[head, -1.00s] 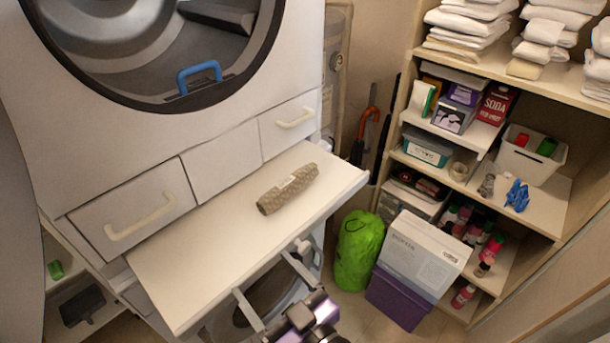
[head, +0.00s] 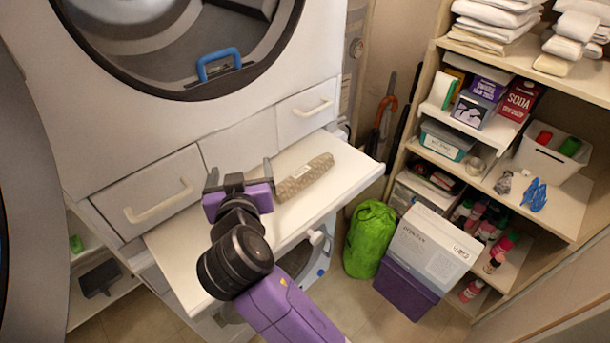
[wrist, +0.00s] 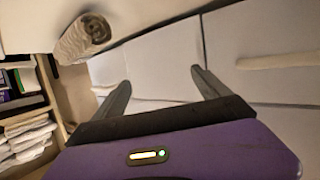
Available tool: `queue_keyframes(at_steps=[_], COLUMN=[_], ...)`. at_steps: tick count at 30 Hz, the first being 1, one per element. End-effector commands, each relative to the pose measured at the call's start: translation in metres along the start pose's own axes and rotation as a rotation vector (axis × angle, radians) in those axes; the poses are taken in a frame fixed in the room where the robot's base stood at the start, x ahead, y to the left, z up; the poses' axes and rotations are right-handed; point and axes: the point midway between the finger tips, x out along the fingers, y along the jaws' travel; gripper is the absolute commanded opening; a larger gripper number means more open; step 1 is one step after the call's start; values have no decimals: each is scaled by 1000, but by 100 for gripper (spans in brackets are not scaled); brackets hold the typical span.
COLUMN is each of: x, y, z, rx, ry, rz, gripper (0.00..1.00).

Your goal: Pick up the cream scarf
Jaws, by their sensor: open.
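The cream scarf (head: 304,177) is a rolled, textured beige bundle with a pale label. It lies on the white pull-out shelf (head: 338,187) below the round door. My gripper (head: 238,172) is open and empty, just left of the scarf and apart from it, over the shelf near the drawer fronts. In the wrist view the open fingers (wrist: 160,88) point at the white drawer fronts, and the scarf's rolled end (wrist: 84,38) shows at the upper left, outside the fingers.
White drawers with handles (head: 158,203) stand right behind the shelf. Shelves (head: 560,205) with towels and boxes stand further right.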

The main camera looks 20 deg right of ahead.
Motion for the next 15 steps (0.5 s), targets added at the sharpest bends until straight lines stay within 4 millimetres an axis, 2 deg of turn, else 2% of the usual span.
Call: queue_keyframes(at_steps=[3,7,10,15], x=[4,-3,-11,-17], y=[29,56,71,83], z=[14,26,32,36], rx=[90,189,249,296], ry=[-102,-174,-202,-220], rz=[177,360,468,552], gripper=[86,86,86,86])
